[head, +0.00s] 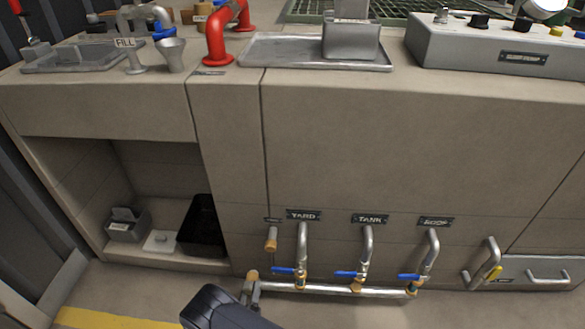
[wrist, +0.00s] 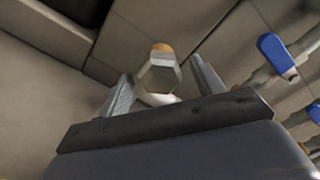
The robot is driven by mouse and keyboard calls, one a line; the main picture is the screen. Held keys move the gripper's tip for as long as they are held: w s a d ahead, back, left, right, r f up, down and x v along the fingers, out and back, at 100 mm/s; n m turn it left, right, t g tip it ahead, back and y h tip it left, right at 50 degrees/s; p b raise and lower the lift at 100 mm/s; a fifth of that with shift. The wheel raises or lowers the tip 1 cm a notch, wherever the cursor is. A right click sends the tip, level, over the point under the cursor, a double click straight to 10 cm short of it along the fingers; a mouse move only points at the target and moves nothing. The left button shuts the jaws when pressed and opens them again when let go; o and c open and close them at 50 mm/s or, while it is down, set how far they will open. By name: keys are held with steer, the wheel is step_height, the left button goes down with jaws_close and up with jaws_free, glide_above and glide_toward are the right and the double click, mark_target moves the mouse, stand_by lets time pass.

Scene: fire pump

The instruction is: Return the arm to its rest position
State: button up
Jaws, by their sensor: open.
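My gripper (wrist: 163,85) shows in the wrist view with its two grey fingers spread apart. A pale metal pipe fitting (wrist: 160,75) with a brass-coloured end lies between the fingers in that picture. I cannot tell whether the fingers touch it. In the head view, my dark arm (head: 222,308) reaches in from the bottom edge, close to the brass-coloured left end (head: 253,275) of the low pipe.
A low metal pipe (head: 325,289) carries several blue-handled valves under YARD, TANK and ROOF labels. A black bin (head: 203,228) and a grey box (head: 127,223) stand in the open recess at left. A red pipe (head: 216,45) and a metal tray (head: 275,48) are on the countertop.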

steer(key=shift+w, duration=0.6)
steer(key=shift+s, duration=0.1)
